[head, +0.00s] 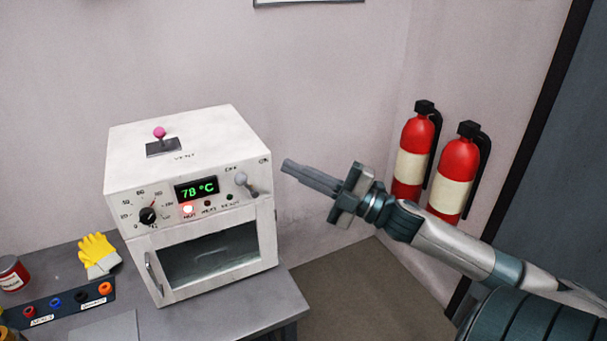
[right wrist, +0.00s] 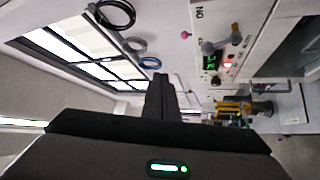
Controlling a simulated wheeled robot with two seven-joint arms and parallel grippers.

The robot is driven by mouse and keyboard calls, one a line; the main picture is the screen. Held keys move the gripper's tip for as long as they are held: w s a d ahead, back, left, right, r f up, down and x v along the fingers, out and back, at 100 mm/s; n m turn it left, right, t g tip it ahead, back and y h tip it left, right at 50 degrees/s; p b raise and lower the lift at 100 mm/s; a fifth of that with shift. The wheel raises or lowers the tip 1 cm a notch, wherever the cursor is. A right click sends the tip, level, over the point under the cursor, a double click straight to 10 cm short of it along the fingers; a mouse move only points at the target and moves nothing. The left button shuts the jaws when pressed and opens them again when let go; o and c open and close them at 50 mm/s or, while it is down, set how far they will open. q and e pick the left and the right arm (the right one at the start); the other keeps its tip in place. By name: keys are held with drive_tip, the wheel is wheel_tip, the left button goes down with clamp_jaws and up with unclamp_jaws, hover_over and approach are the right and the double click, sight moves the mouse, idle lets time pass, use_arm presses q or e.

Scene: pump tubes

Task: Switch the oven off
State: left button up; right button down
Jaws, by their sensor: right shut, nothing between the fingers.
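The white oven (head: 240,123) stands on a grey bench at the left in the head view. Its display (head: 197,189) reads 78 °C in green, and a red lamp (head: 188,210) below it is lit. A grey toggle lever (head: 246,184) sits at the front panel's right, between OFF and ON marks, and its knob tip points up and left. It also shows in the right wrist view (right wrist: 208,48). My right gripper (head: 285,166) is shut and empty, just right of the oven's upper right corner, apart from the lever. My left gripper is not in view.
A black dial (head: 148,215), a pink-knobbed vent lever (head: 160,133) and the door handle (head: 153,273) are also on the oven. Yellow gloves (head: 97,251) lie left of it. Two fire extinguishers (head: 412,150) (head: 456,172) stand behind my right arm.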

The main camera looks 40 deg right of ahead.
drive_tip(key=shift+s+d+r, duration=0.3)
drive_tip(key=shift+s+r, duration=0.1)
drive_tip(key=shift+s, duration=0.25)
